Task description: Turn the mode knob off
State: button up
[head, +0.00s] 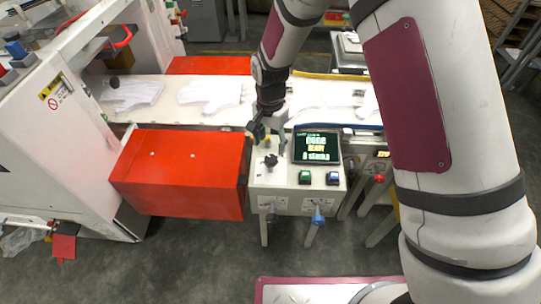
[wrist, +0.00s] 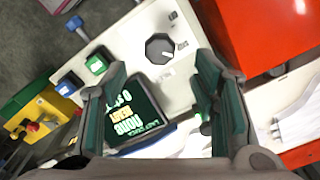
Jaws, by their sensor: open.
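The dark mode knob (head: 271,160) sits on the white top of the control panel (head: 276,181), left of the screen (head: 316,147). In the wrist view the knob (wrist: 160,48) is an upright dark grey disc with a pale pointer mark toward its lower right. Small labels beside it are too small to read. My gripper (wrist: 160,70) is open and empty, its two green-lined fingers apart. The knob shows between and beyond the fingertips, not touched. In the head view my gripper (head: 266,132) hangs over the panel's back, behind the knob.
A green button (head: 305,177) and a blue button (head: 333,178) sit in front of the screen. A red box (head: 180,175) stands close at the panel's left. Behind runs a white conveyor with pale gloves (head: 210,94). A blue knob (head: 318,217) sticks out of the panel's front.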

aim_at(270, 159)
notch_tip(270, 159, down, 7)
jog(key=shift+f, duration=0.2)
dwell(0.3)
jog(key=c, duration=1.2)
